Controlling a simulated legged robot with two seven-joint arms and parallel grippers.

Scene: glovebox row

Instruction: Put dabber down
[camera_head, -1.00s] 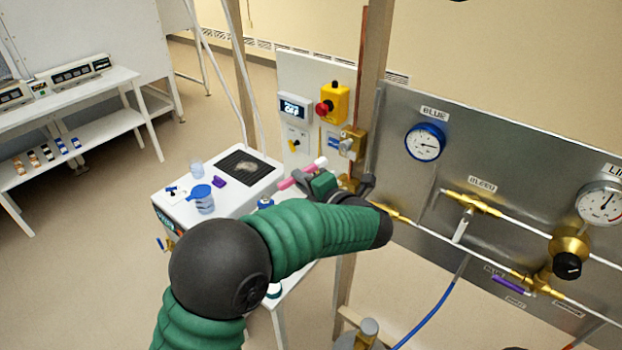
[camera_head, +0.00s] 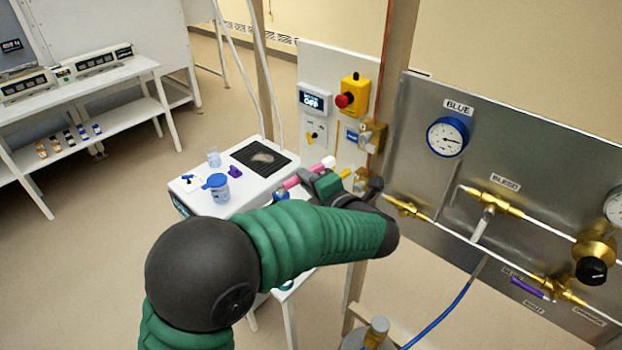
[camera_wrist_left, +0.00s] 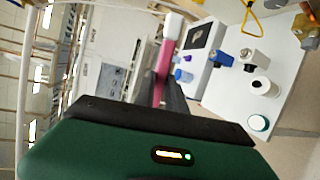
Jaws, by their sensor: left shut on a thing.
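The dabber seems to be the pink rod with a white end (camera_head: 294,181). My left gripper (camera_head: 310,178) is shut on it and holds it near the right side of the white bench top (camera_head: 247,197). In the left wrist view the pink rod (camera_wrist_left: 162,72) stands out from between the dark fingers, its white end farthest from the hand. I cannot tell whether it touches anything below. My green sleeve hides part of the bench's front. My right gripper is out of view.
A blue-lidded jar (camera_head: 217,187), a clear cup (camera_head: 213,156), a small purple item (camera_head: 235,172) and a black mat (camera_head: 260,157) are on the bench top. A panel with a red button (camera_head: 344,100) stands behind. A metal gauge panel (camera_head: 430,170) with brass valves is right.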

